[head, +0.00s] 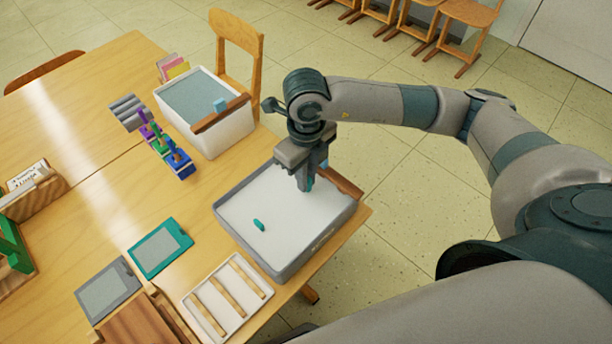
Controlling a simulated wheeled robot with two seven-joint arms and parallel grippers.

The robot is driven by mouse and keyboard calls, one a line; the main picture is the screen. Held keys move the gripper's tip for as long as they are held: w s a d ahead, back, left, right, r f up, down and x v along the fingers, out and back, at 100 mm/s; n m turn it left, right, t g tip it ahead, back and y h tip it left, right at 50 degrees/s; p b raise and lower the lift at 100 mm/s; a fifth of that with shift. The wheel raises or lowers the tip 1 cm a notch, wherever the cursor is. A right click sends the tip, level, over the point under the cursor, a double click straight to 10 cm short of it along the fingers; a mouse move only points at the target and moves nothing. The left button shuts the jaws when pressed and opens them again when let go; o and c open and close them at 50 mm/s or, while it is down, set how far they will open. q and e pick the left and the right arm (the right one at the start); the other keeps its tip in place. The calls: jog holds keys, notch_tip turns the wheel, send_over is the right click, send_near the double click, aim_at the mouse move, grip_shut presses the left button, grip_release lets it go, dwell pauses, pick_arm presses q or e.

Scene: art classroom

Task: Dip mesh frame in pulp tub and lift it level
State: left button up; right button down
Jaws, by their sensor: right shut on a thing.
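The pulp tub (229,236) is a grey rectangular tub full of smooth white pulp, near the table's front right edge. My right gripper (307,187) points down at the tub's far right part, its fingertips at the pulp surface. It is shut on a teal thing, mostly hidden by the fingers and pulp. A small teal piece (259,225) pokes out of the pulp to the left; both may belong to one sunken mesh frame, but I cannot tell, nor whether it is level. A teal-edged mesh frame (140,261) lies flat on the table. My left gripper is out of view.
A white tub (222,139) of greyish liquid stands behind, with a wooden bar on its rim. A white tray with wooden slats (228,297) and a grey-framed screen (106,291) lie in front. Colourful racked items (165,145) stand left of the white tub.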

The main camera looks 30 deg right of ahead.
jog(key=shift+r, duration=0.1)
jog(key=shift+r+p, duration=1.8)
jog(key=shift+r, duration=1.6)
jog(key=shift+r, duration=0.1)
jog(key=shift+r+p, duration=1.25)
jog(key=shift+r, duration=1.15)
